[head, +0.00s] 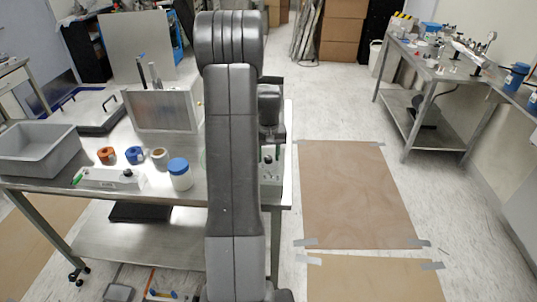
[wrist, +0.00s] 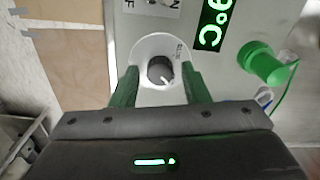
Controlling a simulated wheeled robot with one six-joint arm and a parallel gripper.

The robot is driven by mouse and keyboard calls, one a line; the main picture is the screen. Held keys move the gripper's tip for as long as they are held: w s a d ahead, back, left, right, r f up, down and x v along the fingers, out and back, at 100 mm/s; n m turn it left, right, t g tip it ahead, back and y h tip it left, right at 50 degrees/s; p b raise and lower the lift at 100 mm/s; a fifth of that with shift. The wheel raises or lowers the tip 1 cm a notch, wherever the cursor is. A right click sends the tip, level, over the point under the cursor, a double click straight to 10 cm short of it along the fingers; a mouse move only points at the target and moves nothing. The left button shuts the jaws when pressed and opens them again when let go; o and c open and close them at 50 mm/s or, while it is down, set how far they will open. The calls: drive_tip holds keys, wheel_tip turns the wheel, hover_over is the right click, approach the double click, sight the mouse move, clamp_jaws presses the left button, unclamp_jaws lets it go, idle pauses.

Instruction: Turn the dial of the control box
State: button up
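The control box (wrist: 230,82) fills much of the wrist view, its light grey face turned to the camera. Its dial (wrist: 160,68) is a dark round knob with a white pointer mark, set on a pale round plate. My gripper (wrist: 161,76) is open, with one green finger left and one right of the dial. Gaps show between the fingers and the knob; whether the fingertips reach its depth I cannot tell. In the head view, the control box (head: 269,162) stands at the table's right end, mostly hidden by my arm.
The box's face also carries a green-lit display (wrist: 212,25) and a green plug (wrist: 263,64) with a green wire. On the metal table (head: 140,240) are a grey bin (head: 38,152), tape rolls, a blue-lidded jar (head: 180,175) and a metal panel (head: 163,110).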

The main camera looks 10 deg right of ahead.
drive_tip(key=c, duration=0.7)
drive_tip(key=shift+c, duration=0.2)
drive_tip(key=shift+n, duration=0.4)
drive_tip(key=n+b, duration=0.1)
drive_tip(key=n, duration=0.3)
drive_tip(key=shift+b, duration=0.35)
drive_tip(key=n+b, duration=0.1)
drive_tip(key=n, duration=0.8)
drive_tip(key=shift+b, duration=0.3)
drive_tip(key=shift+n, duration=2)
